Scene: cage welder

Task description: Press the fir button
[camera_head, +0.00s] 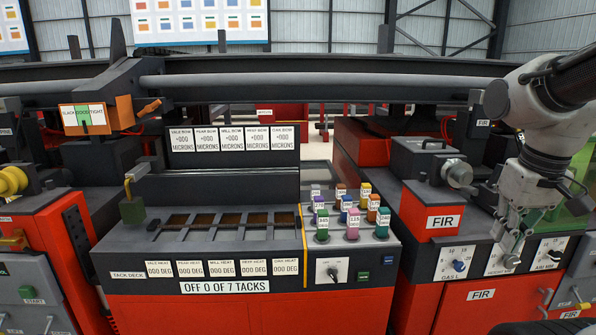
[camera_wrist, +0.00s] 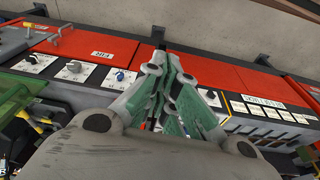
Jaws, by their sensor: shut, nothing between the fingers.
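The red FIR housing (camera_head: 443,222) stands on the right-hand machine, above a sloped grey panel with dials. A second FIR label (camera_head: 481,295) is on the red front below that panel. My gripper (camera_head: 511,263) points down at the panel's middle dial, between the GAS dial (camera_head: 460,266) and the ARM dial (camera_head: 553,256). It covers part of the HEIGHT dial; contact cannot be told. In the wrist view my gripper (camera_wrist: 168,62) is shut and empty, and the FIR label (camera_wrist: 103,54) shows to its left. I cannot make out which part is the FIR button.
A green START button (camera_head: 27,292) is at far left. A grey rail (camera_head: 320,82) crosses behind. Open air lies before the panels.

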